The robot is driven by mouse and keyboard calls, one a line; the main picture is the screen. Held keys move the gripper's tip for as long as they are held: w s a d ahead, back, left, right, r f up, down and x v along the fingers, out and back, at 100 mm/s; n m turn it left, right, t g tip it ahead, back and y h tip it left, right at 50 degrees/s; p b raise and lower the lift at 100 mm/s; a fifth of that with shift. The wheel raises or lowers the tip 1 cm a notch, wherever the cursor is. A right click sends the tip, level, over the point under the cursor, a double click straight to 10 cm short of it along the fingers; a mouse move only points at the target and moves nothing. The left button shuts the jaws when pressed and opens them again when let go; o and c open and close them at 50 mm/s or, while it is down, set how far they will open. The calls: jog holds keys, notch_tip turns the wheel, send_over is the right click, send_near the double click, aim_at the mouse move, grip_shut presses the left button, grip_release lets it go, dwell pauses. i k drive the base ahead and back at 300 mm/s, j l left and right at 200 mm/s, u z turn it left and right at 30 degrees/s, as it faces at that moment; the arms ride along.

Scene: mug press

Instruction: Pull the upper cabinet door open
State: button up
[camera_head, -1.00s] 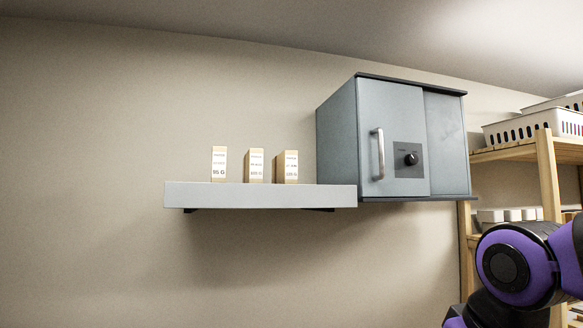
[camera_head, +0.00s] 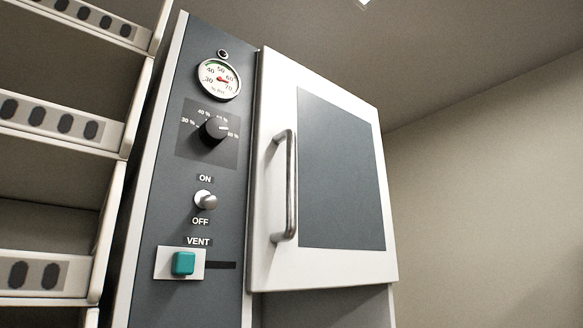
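The upper cabinet door (camera_head: 340,170) is a white-framed door with a large dark grey panel, at the middle right of the head view. It looks shut. A vertical silver bar handle (camera_head: 291,185) is fixed near its left edge. My gripper does not show in this view, and nothing touches the handle.
Left of the door is a dark grey control panel (camera_head: 225,275) with a round gauge (camera_head: 218,78), a black knob (camera_head: 215,128), an ON/OFF switch (camera_head: 205,199) and a teal VENT button (camera_head: 183,263). White shelving (camera_head: 60,130) stands at the far left. Bare wall (camera_head: 480,180) fills the right.

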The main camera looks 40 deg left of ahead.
aim_at(319, 216)
jog(key=u, duration=1.4)
